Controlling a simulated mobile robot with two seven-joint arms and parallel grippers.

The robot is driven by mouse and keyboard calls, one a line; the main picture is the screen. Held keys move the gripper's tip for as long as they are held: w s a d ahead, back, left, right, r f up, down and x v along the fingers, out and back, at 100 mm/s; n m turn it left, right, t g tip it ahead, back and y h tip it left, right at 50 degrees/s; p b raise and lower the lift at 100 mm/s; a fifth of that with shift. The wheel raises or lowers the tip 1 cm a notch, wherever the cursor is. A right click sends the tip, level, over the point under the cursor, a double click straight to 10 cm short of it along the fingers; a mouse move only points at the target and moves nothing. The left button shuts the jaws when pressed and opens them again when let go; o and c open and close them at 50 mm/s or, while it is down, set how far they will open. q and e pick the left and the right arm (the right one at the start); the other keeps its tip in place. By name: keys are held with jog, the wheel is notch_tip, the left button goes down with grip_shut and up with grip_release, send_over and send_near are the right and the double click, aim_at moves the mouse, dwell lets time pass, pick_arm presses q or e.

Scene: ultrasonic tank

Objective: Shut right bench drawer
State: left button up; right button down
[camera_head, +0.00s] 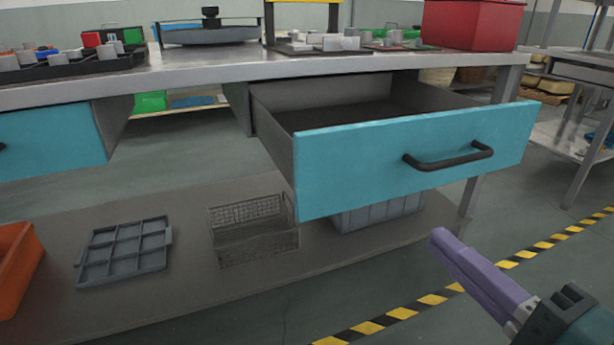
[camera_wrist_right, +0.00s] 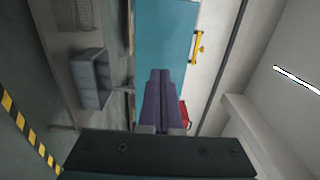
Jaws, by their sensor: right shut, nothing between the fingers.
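The right bench drawer (camera_head: 400,160) hangs well open under the bench, its teal front pulled out and its empty-looking inside partly showing. A black bar handle (camera_head: 448,160) sits on the front. My right gripper (camera_head: 440,240) is at the lower right in the head view, in front of and below the drawer front, apart from it. Its purple fingers are shut with nothing between them. In the right wrist view, which is turned sideways, the fingers (camera_wrist_right: 160,73) overlap the drawer's teal front (camera_wrist_right: 165,35); no handle shows there. My left gripper is not in view.
The bench top (camera_head: 220,70) carries trays, parts and a red bin (camera_head: 470,25). A second teal drawer (camera_head: 50,145) is at left. The lower shelf (camera_head: 190,205) holds a divided grey tray (camera_head: 125,252), a wire basket (camera_head: 255,240) and a grey bin (camera_head: 380,213). Striped tape (camera_head: 430,299) crosses open floor.

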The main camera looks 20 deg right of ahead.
aim_at(364, 174)
jog(key=w, duration=0.4)
jog(key=w+b, duration=0.1)
jog(key=w, duration=0.3)
jog(key=w+a+b, duration=0.1)
jog(key=w, duration=0.3)
jog(key=shift+w+r, duration=0.1)
jog(key=shift+w, duration=0.05)
jog(key=shift+w+b, duration=0.3)
jog(key=shift+w, duration=0.1)
jog(key=shift+w, duration=0.1)
